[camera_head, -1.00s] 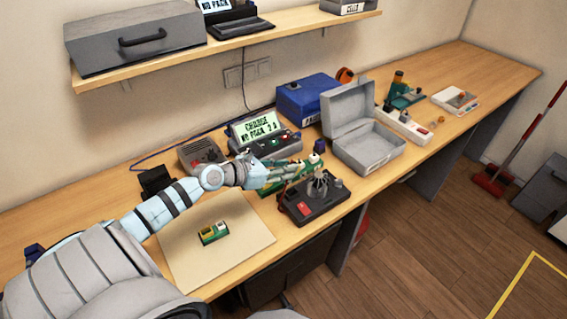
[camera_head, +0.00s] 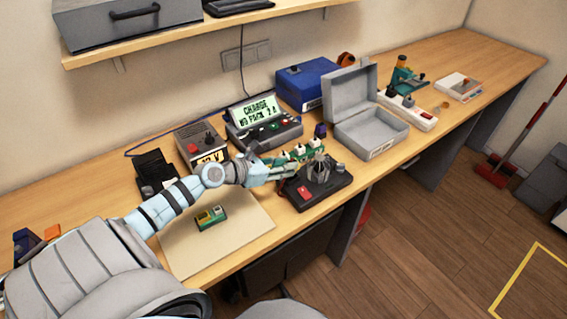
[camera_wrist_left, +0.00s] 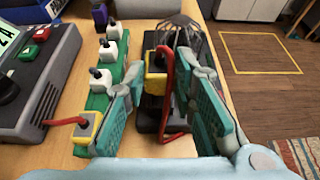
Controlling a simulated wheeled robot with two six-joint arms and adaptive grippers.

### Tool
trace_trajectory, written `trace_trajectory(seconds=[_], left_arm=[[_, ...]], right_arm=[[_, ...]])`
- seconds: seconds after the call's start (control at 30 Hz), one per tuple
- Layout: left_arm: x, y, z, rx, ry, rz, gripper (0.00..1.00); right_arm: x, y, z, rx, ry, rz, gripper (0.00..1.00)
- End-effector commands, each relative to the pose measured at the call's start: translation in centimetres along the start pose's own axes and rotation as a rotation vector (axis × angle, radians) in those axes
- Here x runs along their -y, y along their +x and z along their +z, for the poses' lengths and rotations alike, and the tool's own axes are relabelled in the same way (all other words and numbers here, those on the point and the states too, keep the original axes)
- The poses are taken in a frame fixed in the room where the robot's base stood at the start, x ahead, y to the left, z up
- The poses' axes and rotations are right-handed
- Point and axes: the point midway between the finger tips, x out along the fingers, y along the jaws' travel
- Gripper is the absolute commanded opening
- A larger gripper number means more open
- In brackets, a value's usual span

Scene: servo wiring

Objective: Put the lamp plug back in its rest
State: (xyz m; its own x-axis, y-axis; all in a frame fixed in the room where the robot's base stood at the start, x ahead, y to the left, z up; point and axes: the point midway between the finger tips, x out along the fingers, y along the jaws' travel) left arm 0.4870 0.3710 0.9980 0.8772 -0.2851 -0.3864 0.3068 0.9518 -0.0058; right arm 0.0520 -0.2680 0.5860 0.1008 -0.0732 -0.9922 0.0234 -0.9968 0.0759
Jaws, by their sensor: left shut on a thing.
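My left gripper (camera_head: 288,170) reaches in from the left, beside the lamp stand, and is shut on a yellow plug (camera_wrist_left: 156,82) with a black top and a red lead. The plug, apparently the lamp plug, shows between the teal fingers in the wrist view (camera_wrist_left: 165,95). The lamp stand (camera_head: 338,190) is a dark base with a red switch and a wire cage (camera_head: 318,166). A green strip (camera_wrist_left: 98,102) holds several white plugs (camera_wrist_left: 102,78) and one yellow plug (camera_wrist_left: 86,130) at its near end. The gripper partly hides the strip in the head view. My right gripper is not visible.
The charger (camera_head: 262,132) with a lit display and the 12 V supply (camera_head: 203,142) stand behind the strip. An open grey case (camera_head: 368,135) is to the right. A pale mat (camera_head: 185,255) bears a small green-yellow block (camera_head: 211,218). The bench's right side has free room.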

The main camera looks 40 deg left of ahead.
Motion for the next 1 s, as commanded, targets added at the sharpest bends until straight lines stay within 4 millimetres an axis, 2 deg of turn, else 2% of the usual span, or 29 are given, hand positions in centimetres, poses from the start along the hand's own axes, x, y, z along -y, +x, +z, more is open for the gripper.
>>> trace_trajectory(seconds=[1.0], left_arm=[[0.03, -0.06, 0.13, 0.0, 0.001, 0.0, 0.0]], right_arm=[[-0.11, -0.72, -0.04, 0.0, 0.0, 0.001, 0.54]])
